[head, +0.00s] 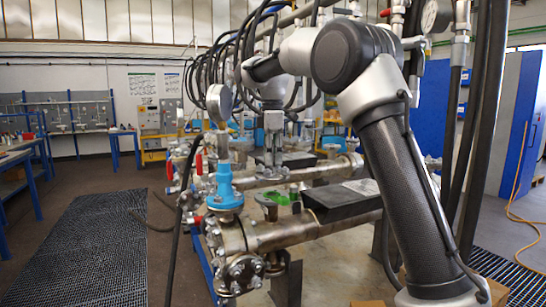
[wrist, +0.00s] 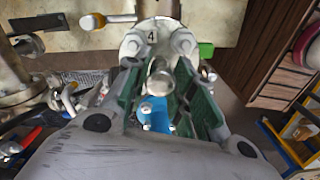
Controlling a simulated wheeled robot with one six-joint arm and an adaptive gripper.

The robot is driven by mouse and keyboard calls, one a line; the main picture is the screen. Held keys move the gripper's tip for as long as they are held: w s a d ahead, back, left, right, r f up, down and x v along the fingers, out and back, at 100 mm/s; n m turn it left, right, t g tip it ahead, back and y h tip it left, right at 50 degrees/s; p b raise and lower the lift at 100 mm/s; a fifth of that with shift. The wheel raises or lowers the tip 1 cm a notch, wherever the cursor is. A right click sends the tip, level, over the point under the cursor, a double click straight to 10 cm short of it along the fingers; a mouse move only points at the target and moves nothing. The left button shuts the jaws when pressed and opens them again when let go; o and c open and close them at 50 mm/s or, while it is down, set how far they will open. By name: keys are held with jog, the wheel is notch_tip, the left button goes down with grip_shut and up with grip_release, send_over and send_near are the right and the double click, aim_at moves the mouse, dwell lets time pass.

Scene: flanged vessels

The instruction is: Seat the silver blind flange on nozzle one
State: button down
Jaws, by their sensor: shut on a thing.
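My gripper (wrist: 160,75) is shut, its green-padded fingers on either side of a rounded silver knob (wrist: 160,82). The knob looks like the handle of the silver blind flange, most of which the fingers hide. Just beyond the fingertips is a pale round flange (wrist: 150,38) marked 4, with a bolt head at each side. I cannot tell whether it touches the held piece. In the head view my gripper (head: 273,160) points down over the pipework behind the near pipe, small and partly hidden. I cannot make out nozzle one in either view.
A blue fitting (head: 225,190) with a pressure gauge (head: 219,104) above it stands on the near pipe, left of my arm. Black hoses (head: 215,70) hang around my wrist. A yellow-handled tool (wrist: 108,20) lies on the surface.

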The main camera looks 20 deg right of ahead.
aim_at(272, 170)
jog(key=shift+w+a+f, duration=0.15)
jog(key=shift+w, duration=0.1)
jog(key=shift+f, duration=2.35)
jog(key=shift+s+f, duration=0.1)
jog(key=shift+f, duration=0.15)
jog(key=c, duration=0.6)
grip_release()
jog(key=shift+f, duration=0.1)
jog(key=shift+c, duration=0.2)
jog(key=shift+r, duration=3.6)
